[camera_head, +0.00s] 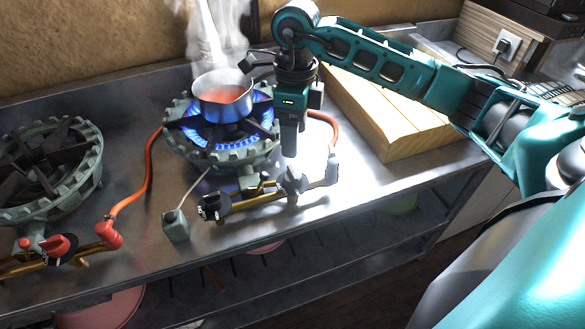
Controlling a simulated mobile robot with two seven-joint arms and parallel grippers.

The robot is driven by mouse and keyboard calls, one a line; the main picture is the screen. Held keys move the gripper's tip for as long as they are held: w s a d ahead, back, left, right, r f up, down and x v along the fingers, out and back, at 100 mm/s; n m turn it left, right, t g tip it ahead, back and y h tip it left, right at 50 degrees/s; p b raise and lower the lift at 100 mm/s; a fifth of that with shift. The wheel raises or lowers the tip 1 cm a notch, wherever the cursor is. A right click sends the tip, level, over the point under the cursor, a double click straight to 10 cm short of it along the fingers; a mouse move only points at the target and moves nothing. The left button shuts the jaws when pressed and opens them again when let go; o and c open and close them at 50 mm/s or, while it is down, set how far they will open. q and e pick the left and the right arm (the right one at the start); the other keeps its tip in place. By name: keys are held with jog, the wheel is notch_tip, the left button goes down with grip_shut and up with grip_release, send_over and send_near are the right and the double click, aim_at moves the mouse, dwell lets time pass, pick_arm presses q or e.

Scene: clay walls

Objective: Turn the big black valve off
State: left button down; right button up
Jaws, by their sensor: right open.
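The big black valve (213,206) is a dark knob with pale marks at the left end of the brass gas pipe, in front of the lit burner (222,153). Blue flames burn under a small pot (222,97) of red liquid, and steam rises from it. My right gripper (290,152) points down at the burner's right side, to the right of the black valve and apart from it. It is open, though its finger gap is hard to see from here. A smaller grey valve (292,183) is just below its tips. My left gripper is out of view.
A second, unlit burner (45,168) with a red knob (60,246) stands at the left. Orange hoses (138,185) run to the pipes. A small grey box (175,225) sits left of the black valve. A wooden block (385,112) lies right of the burner.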

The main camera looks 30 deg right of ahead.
aim_at(293, 171)
jog(key=f, duration=1)
jog(key=shift+s+a+f, duration=0.1)
jog(key=shift+s+a, duration=0.1)
jog(key=shift+a, duration=0.15)
jog(key=c, duration=1)
